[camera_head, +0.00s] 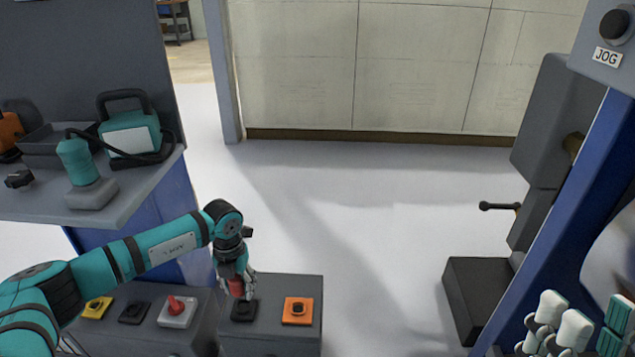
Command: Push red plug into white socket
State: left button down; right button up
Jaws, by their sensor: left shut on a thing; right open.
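My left gripper (238,278) is shut on a small red thing (236,288), apparently a plug, mostly hidden by the fingers. It is low at the black socket (244,309) on the right grey block; contact cannot be told. The white socket (178,313) sits on the left grey block, to the left of my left gripper. A red piece (176,303) with an upright stem stands on this socket. White and teal finger parts at the lower right edge appear to be my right gripper (587,328), open and partly cut off.
An orange socket (297,310) is on the right block; yellow (97,307) and black (134,312) sockets are on the left one. A grey bench (130,205) with teal tools is behind. A blue and grey machine (560,240) stands right. The floor between is clear.

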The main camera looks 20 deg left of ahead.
pick_arm(q)
jog(key=s+d+r+n+t+y, duration=0.2)
jog(key=s+n+t+y, duration=0.1)
jog(key=s+n, duration=0.4)
jog(key=w+d+r+m+t+y, duration=0.1)
jog(key=w+r+m+t, duration=0.1)
jog(key=r, duration=0.4)
jog(key=w+d+r+m+t+y, duration=0.1)
jog(key=w+d+r+t, duration=0.15)
jog(key=r, duration=0.35)
jog(key=w+a+r+m+t, duration=0.1)
jog(key=w+a+r+t, duration=0.1)
jog(key=a+r, duration=0.35)
jog(key=w+a+r+m+t+h, duration=0.1)
jog(key=w+a+r+m+t, duration=0.15)
jog(key=r, duration=0.65)
jog(key=w+a+r+t, duration=0.1)
jog(key=w+a+r, duration=0.2)
jog(key=r, duration=0.4)
jog(key=s+a+r+t, duration=0.1)
jog(key=s+a+r, duration=0.25)
jog(key=r, duration=0.65)
jog(key=s+a+r+t, duration=0.25)
jog(key=a+r, duration=0.25)
jog(key=r, duration=0.5)
jog(key=s+a+r+t, duration=0.1)
jog(key=s+a+r, duration=0.35)
jog(key=r, duration=0.55)
jog(key=x, duration=0.8)
jog(key=shift+m, duration=0.25)
